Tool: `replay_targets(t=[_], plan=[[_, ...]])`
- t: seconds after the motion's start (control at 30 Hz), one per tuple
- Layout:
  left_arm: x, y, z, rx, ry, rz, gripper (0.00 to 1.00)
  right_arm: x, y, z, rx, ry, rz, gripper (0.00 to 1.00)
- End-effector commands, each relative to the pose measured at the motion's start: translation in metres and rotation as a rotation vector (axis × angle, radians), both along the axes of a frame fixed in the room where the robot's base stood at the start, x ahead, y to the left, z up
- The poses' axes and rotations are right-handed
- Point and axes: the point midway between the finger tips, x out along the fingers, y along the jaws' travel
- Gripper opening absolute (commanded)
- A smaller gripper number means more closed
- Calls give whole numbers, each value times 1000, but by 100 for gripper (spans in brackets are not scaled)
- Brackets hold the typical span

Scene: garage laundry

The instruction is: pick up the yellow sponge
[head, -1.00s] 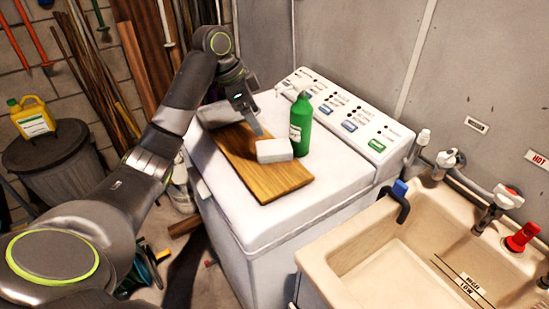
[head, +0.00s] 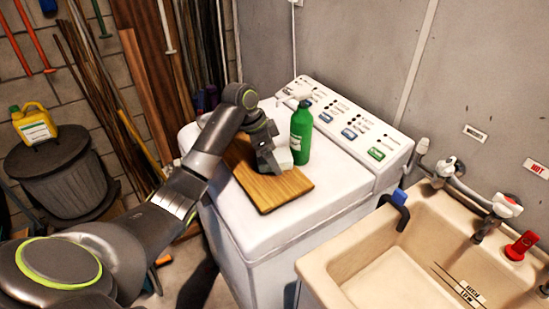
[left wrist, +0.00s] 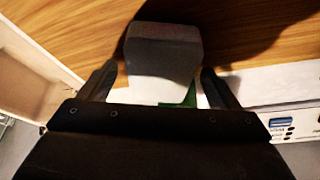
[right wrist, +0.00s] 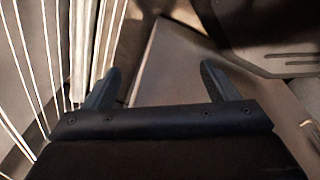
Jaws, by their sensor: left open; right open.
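No clearly yellow sponge shows. A pale block (head: 282,158) lies on a wooden board (head: 280,190) on top of the washer, beside a green bottle (head: 301,133). In the head view my left gripper (head: 268,163) is down at the block and partly hides it. In the left wrist view the block (left wrist: 163,50) looks grey in shadow. It sits between the lines of my open left fingers (left wrist: 160,85), with a gap on both sides. My right gripper (right wrist: 160,80) is open and empty in the right wrist view, away from the block.
The washer (head: 255,230) has a raised control panel (head: 350,125) behind the bottle. A beige sink (head: 330,262) with taps stands at the right. A yellow jug (head: 35,125) sits on a dark bin (head: 65,170) at the left. The board's front end is clear.

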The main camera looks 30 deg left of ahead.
Motion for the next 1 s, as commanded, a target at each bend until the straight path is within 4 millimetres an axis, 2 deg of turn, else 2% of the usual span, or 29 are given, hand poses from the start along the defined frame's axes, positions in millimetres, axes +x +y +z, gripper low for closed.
replay_targets(t=[1.0], plan=[[0, 0, -5, 0, 0, 0, 85, 1, 2, 6, 2, -1, -1, 80]])
